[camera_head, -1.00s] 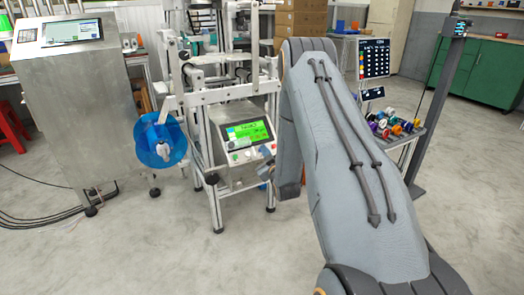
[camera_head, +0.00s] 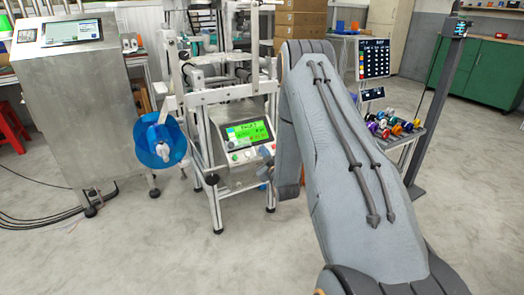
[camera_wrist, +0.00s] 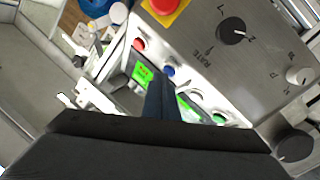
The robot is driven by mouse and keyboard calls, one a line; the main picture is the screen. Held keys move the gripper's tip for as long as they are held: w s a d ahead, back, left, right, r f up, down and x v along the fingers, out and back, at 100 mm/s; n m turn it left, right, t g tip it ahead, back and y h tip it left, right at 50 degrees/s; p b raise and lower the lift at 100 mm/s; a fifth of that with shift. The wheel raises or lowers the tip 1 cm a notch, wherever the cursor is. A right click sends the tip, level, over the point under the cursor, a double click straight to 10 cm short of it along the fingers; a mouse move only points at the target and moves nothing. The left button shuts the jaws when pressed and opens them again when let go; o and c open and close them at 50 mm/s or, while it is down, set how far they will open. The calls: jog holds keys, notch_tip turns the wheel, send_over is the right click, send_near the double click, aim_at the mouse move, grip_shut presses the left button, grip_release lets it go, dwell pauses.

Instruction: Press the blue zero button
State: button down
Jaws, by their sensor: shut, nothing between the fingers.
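The blue button (camera_wrist: 168,70) shows in the wrist view on a pale control panel, between a red button and a white one. My gripper (camera_wrist: 158,84) is shut and empty. Its dark fingers reach up from the bottom of the wrist view, and their tips appear just below the blue button. I cannot tell whether they touch it. In the head view, the machine's lit green display (camera_head: 249,132) sits above the row of small buttons. My arm hides part of the machine's right side there.
Also on the panel are a red button (camera_wrist: 138,44), a white button (camera_wrist: 195,95) and a green button (camera_wrist: 218,118). Black knobs (camera_wrist: 232,30) sit nearby. A blue reel (camera_head: 160,146) hangs left of the machine. A cart with coloured spools (camera_head: 392,124) stands right.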

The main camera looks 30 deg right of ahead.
jog(key=shift+s+r, duration=0.2)
jog(key=shift+s, duration=0.05)
jog(key=shift+r+p, duration=0.1)
jog(key=shift+p, duration=0.25)
jog(key=s+r+p, duration=0.4)
jog(key=shift+s+d+p, duration=0.1)
jog(key=shift+s+p, duration=0.05)
jog(key=shift+p, duration=0.15)
dwell(0.7)
